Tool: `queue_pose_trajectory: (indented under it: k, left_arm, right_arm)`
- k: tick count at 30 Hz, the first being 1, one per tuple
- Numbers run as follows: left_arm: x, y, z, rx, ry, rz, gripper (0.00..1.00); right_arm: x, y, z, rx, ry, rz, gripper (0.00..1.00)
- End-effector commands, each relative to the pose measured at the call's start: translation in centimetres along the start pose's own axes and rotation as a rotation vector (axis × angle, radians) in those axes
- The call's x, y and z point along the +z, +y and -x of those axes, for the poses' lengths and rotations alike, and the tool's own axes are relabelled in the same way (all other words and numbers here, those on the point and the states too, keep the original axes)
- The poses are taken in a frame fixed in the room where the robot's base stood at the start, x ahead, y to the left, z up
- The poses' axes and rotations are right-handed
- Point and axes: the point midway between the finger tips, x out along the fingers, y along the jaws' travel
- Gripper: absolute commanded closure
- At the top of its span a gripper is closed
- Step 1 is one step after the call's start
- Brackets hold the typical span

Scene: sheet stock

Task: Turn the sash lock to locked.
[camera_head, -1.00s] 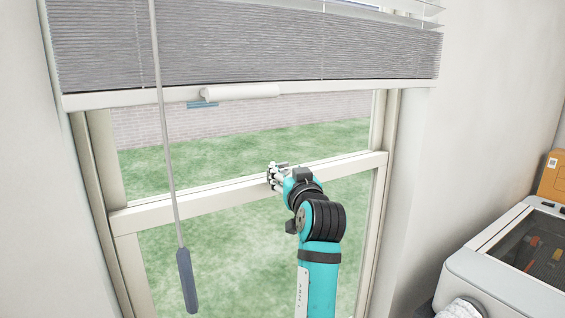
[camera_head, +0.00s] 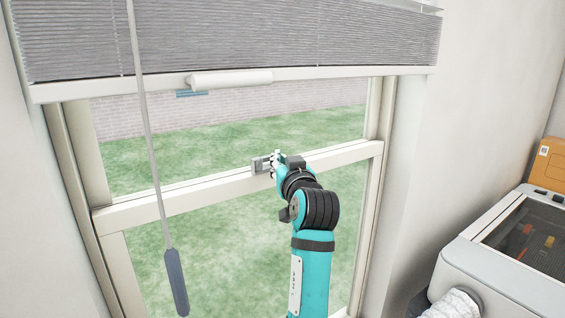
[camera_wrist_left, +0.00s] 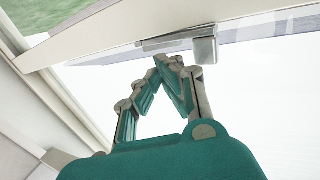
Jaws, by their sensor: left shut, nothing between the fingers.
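The sash lock (camera_head: 260,165) is a small grey metal fitting on the white meeting rail (camera_head: 180,195) of the window. It also shows in the left wrist view as a metal block (camera_wrist_left: 204,50) with a flat plate running left from it along the rail. My left gripper (camera_head: 276,166) is at the rail, just right of the visible part of the lock. In the left wrist view its closed fingertips (camera_wrist_left: 168,62) are empty, just below the plate and left of the block. I cannot tell whether they touch it. The gripper hides part of the lock in the head view. My right gripper is not in view.
A grey blind (camera_head: 220,40) hangs above, with a long wand (camera_head: 152,150) ending in a grey handle (camera_head: 176,282) left of my arm. A grey-white machine (camera_head: 470,262) and an orange box (camera_head: 551,165) stand at the right.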

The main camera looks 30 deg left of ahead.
Motion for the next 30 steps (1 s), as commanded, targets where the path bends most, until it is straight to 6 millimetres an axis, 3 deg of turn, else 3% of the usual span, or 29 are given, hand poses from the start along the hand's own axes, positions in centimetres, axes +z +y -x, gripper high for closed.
queue_pose_trajectory:
  k: [7, 17, 25, 30]
  left_arm:
    - [0.0, 0.0, 0.0, 0.000, 0.000, 0.000, 1.00]
    - [0.0, 0.0, 0.0, 0.000, 0.000, 0.000, 0.60]
    - [-0.2, 0.0, 0.0, 0.000, 0.001, 0.001, 0.60]
    - [-2.2, 0.0, 0.0, 0.000, 0.003, 0.005, 0.60]
  right_arm:
    - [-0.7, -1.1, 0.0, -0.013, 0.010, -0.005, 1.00]
    - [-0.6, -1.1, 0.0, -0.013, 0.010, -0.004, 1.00]
    - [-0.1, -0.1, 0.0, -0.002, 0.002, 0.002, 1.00]
    - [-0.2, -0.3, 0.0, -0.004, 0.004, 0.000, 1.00]
